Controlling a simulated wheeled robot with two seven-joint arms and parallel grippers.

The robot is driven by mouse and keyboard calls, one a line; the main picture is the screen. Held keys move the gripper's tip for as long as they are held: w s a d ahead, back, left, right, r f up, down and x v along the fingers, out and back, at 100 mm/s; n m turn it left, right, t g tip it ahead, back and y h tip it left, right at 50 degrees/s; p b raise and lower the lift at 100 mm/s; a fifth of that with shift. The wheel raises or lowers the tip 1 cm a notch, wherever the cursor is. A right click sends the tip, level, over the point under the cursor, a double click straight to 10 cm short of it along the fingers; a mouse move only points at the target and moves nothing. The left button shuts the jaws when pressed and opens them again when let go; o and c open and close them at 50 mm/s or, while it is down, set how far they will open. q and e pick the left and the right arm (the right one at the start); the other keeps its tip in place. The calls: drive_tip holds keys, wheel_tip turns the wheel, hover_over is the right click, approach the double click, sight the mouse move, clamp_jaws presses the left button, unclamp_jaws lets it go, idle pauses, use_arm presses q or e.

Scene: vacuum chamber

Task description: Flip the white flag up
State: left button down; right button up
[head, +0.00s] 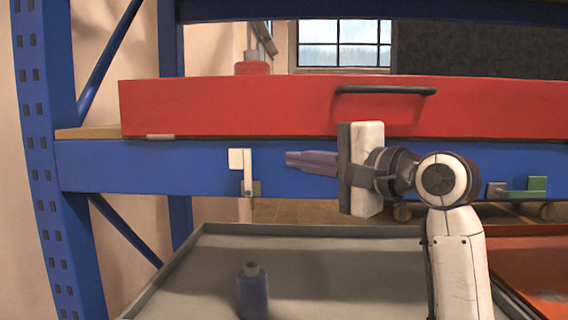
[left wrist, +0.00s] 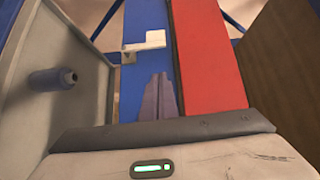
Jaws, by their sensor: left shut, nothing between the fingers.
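The white flag (head: 239,160) is on the front of the blue beam (head: 120,165). Its stem rises upright from a small grey bracket (head: 256,188), with the square plate at the top, leaning to the left side of the stem. It also shows in the left wrist view (left wrist: 153,40), ahead of the fingertips. My left gripper (head: 290,160) is shut and empty. Its fingers point left along the beam, to the right of the flag and apart from it. The fingers also show in the left wrist view (left wrist: 158,82). My right gripper is not in view.
A green flag (head: 537,184) lies sideways on the beam at the right. A red drawer box (head: 230,105) with a dark handle (head: 385,90) sits above the beam. Below are a grey tray (head: 340,245) with a blue bottle (head: 253,292) and an orange tray (head: 530,265).

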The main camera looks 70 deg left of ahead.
use_arm(q)
drive_tip(key=v, duration=0.7)
drive_tip(key=shift+d, duration=0.1)
